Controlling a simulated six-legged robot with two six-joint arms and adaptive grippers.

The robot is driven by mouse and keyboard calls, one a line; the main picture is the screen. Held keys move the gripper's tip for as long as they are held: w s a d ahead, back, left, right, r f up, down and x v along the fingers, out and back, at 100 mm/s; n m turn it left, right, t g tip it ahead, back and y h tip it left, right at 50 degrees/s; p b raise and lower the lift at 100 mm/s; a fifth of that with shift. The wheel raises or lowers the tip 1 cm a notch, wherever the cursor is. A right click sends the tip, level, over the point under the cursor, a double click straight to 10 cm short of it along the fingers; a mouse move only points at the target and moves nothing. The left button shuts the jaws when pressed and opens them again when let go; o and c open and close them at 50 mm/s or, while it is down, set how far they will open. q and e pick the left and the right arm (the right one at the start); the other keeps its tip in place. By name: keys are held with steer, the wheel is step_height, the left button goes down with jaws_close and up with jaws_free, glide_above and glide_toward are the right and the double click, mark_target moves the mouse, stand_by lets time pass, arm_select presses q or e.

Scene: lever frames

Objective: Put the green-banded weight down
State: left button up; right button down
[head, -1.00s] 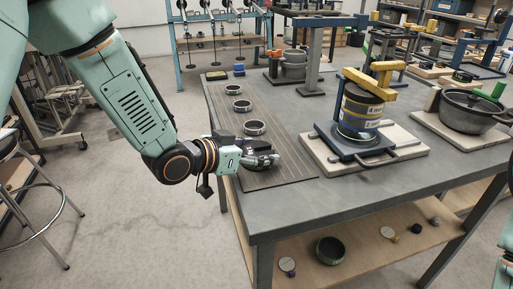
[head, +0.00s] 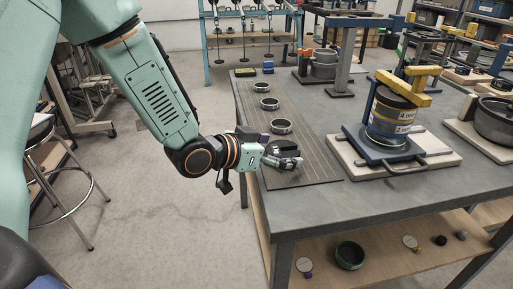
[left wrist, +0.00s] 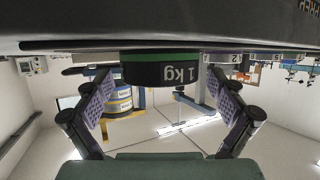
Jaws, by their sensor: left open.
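The green-banded weight (left wrist: 174,70) is dark with a "1 kg" label and shows upside down at the top middle of the left wrist view. Its green band lies against the dark surface (left wrist: 60,28), which in that view is the work surface turned over. My left gripper (head: 284,157) is low over the near end of the ribbed mat (head: 318,172) in the head view. Its two fingers stand apart on either side of the weight in the left wrist view, with gaps between. In the head view the fingers largely hide the weight. My right gripper is out of view.
Silver-rimmed round pieces (head: 281,126) stand in a row farther back on the mat. A blue press with a yellow handle (head: 405,85) and a banded canister (head: 393,115) stands on a pale board to the right. A dark pot (head: 497,120) is at the right edge.

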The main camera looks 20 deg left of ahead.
arm_select(q)
steer(key=p+v, duration=0.1)
steer(key=v, duration=0.4)
steer(key=shift+w+r, duration=0.1)
steer(key=shift+p+v, duration=2.9)
steer(key=shift+v, duration=0.1)
